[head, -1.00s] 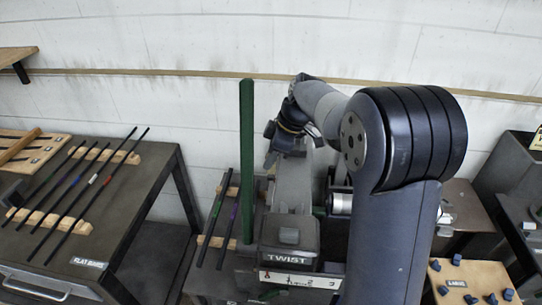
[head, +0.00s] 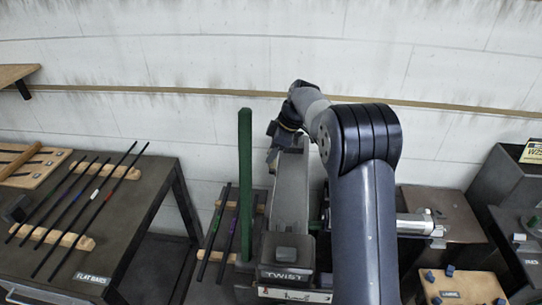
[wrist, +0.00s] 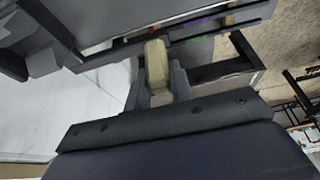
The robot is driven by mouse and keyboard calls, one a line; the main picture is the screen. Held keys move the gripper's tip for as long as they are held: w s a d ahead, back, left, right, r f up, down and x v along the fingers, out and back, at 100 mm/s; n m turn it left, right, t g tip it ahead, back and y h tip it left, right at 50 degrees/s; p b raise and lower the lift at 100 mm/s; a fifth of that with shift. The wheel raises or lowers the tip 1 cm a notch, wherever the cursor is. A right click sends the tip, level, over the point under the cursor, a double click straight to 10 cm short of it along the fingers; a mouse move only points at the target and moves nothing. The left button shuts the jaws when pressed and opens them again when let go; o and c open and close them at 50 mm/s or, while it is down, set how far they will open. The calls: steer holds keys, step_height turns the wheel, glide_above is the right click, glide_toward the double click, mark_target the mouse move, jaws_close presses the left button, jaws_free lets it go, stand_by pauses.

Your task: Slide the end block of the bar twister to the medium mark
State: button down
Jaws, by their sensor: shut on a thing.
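The bar twister (head: 286,272), a grey machine labelled TWIST, stands at lower centre in the head view, with a long grey bed running back from it. A green lever (head: 245,185) stands upright at its left. My gripper (head: 273,158) is at the far end of the bed, its fingertips hard to make out there. In the wrist view, my gripper (wrist: 157,88) is shut on a pale tan, rounded piece (wrist: 157,68) between its two grey fingers. I cannot tell for certain that this belongs to the end block. The medium mark cannot be made out.
A dark table at left carries several bars (head: 85,205) on wooden rests and a FLAT BARS label (head: 92,277). More bars (head: 217,232) lie just left of the twister. A wooden board with blue pegs (head: 462,287) is at lower right. The white wall is behind.

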steer(key=shift+w+r, duration=0.1)
steer(key=shift+w, duration=0.2)
steer(key=c, duration=1.2)
jaws_free()
steer(key=shift+c, duration=0.2)
steer(key=b+v, duration=0.1)
steer(key=v, duration=0.9)
steer(key=shift+d+r, duration=0.2)
steer(key=shift+r, duration=0.1)
steer(key=shift+s, duration=0.1)
